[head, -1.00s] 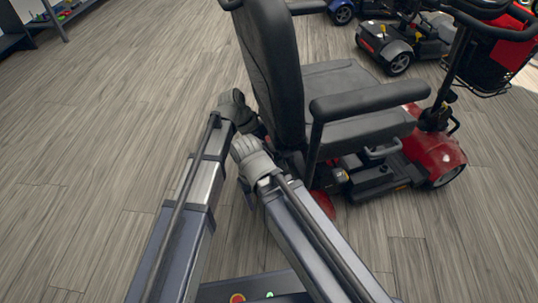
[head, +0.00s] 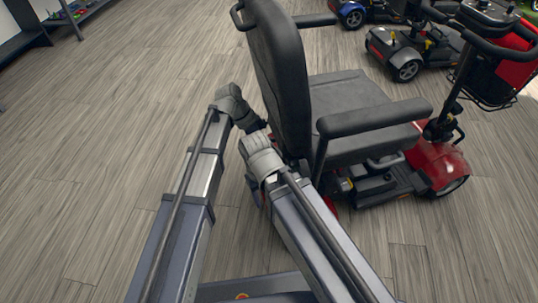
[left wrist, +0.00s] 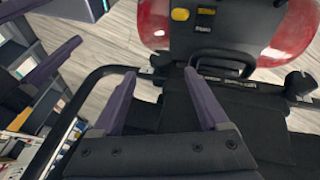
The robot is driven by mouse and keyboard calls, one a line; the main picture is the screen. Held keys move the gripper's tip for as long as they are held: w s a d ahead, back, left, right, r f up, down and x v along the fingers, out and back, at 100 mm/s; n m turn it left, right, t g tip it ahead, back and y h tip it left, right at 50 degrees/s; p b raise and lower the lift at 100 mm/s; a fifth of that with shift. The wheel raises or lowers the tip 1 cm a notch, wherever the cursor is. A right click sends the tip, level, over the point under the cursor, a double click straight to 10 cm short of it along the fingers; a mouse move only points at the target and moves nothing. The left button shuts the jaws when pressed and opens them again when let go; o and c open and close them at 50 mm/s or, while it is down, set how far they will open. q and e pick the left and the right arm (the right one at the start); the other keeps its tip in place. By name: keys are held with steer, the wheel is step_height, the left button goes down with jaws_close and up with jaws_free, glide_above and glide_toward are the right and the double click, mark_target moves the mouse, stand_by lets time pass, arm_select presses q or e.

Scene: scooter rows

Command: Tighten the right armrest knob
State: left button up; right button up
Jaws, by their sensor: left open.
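The red scooter (head: 440,168) has a dark grey seat, and its near armrest (head: 375,117) shows in the head view. My left gripper (head: 250,122) is low behind the seat back (head: 280,75); its fingers are hidden there. In the left wrist view its fingers (left wrist: 162,98) are apart and empty, over the black seat frame. A dark knob-like part (left wrist: 300,84) is at the right of that view, apart from the fingers; I cannot tell which armrest it serves. My right arm ends near the seat back's lower edge; its finger gap is unclear.
A curved black tube (left wrist: 92,78) runs left of the left fingers. Other scooters (head: 405,50) stand at the back right. A shelf (head: 75,15) is at the upper left. The wooden floor on the left is clear.

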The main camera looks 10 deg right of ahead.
arm_select(q)
steer(key=a+f+n+h+b, duration=0.55)
steer(key=h+b, duration=0.45)
steer(key=b, duration=0.8)
steer(key=b+x, duration=0.2)
steer(key=x, duration=0.6)
steer(key=shift+n, duration=0.35)
jaws_close()
